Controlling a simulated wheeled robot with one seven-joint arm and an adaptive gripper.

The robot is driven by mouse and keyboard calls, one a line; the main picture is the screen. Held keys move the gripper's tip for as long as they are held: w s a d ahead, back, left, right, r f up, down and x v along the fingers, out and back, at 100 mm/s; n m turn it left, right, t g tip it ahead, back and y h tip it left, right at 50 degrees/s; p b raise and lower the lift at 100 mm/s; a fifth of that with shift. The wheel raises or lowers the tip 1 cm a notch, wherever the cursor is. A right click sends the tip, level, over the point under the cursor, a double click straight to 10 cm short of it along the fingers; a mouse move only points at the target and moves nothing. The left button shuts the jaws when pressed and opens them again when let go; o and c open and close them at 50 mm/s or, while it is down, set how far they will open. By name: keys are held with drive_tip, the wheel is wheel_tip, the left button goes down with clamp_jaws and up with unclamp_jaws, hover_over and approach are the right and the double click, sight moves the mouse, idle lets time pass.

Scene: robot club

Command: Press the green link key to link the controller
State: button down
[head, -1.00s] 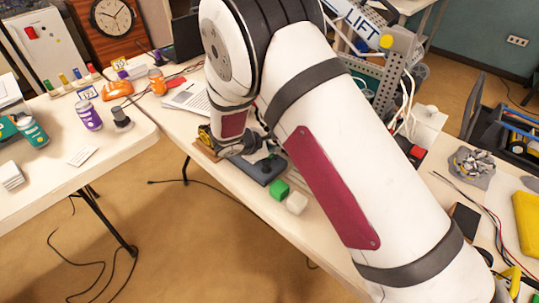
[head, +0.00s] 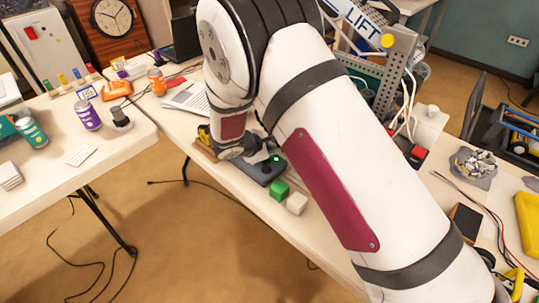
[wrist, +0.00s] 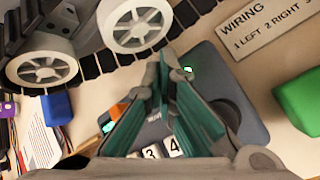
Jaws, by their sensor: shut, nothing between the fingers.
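The controller (head: 262,172) is a dark blue-grey box flat on the table; in the wrist view its case (wrist: 243,112) lies under and to the right of my fingers. White keys marked 3 and 4 (wrist: 173,147) show between the finger bases. A small green lit spot (wrist: 188,70) glows on the controller just right of my fingertips; it also shows in the head view (head: 275,158). I cannot tell whether it is a key or a lamp. My gripper (wrist: 163,66) is shut and empty, its teal-padded fingertips over the controller; contact is unclear. My arm hides part of the controller in the head view.
A green block (head: 279,190) and a white block (head: 297,203) sit beside the controller near the table edge. A tracked vehicle with white wheels (wrist: 137,24) stands close to my fingertips. A sign reading WIRING (wrist: 265,33) lies on the table.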

idle(0.3)
drive_tip(key=shift+r+p, duration=0.35)
drive_tip(key=shift+r, duration=0.45)
drive_tip(key=shift+r+p, duration=1)
drive_tip(key=shift+r, duration=1.5)
